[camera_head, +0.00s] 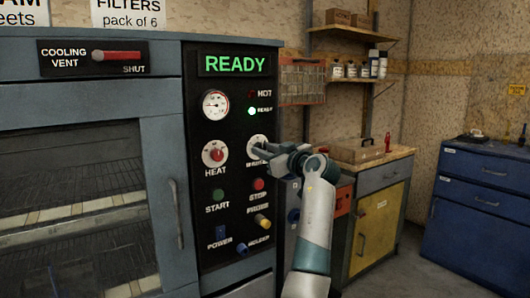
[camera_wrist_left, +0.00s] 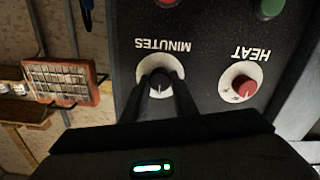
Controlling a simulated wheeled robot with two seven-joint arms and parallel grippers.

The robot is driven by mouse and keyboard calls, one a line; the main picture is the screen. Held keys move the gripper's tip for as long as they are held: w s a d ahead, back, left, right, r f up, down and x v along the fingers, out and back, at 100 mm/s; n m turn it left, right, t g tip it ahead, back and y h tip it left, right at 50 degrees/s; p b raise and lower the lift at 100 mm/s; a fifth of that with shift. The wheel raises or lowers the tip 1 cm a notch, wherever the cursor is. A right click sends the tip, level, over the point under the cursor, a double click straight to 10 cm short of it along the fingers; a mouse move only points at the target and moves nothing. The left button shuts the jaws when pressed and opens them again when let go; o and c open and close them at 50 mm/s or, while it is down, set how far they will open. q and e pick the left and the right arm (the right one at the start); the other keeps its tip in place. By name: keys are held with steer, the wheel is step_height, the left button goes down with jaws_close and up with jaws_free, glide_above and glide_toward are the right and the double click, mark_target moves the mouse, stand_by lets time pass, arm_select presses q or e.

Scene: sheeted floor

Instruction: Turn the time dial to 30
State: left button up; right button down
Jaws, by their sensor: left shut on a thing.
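The time dial (camera_head: 256,140), a white disc marked MINUTES, is on the dark control panel (camera_head: 232,118), to the right of the heat dial (camera_head: 214,154). My left gripper (camera_head: 262,150) is at the time dial and hides part of its face and label. In the left wrist view, which is upside down, the time dial (camera_wrist_left: 153,64) sits between the two dark fingers of my left gripper (camera_wrist_left: 161,82), which are shut on its knob. The fingers cover most of the scale, so I cannot read its setting. My right gripper is not in view.
The heat dial has a red knob and also shows in the left wrist view (camera_wrist_left: 241,85). The green START button (camera_head: 216,183), the red STOP button (camera_head: 258,184) and the blue POWER switch (camera_head: 220,232) are lower on the panel. A lit READY display (camera_head: 234,64) is above.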

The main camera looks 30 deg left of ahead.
arm_select(q)
steer(key=o, duration=1.1)
steer(key=shift+c, duration=0.2)
steer(key=shift+d, duration=0.1)
steer(key=b+v, duration=0.1)
steer(key=v, duration=1.6)
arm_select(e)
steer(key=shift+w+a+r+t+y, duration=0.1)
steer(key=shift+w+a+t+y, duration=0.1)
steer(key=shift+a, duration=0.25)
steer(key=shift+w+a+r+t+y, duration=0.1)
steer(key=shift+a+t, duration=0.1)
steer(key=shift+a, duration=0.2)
arm_select(q)
steer(key=shift+s+f, duration=0.1)
steer(key=shift+s, duration=0.05)
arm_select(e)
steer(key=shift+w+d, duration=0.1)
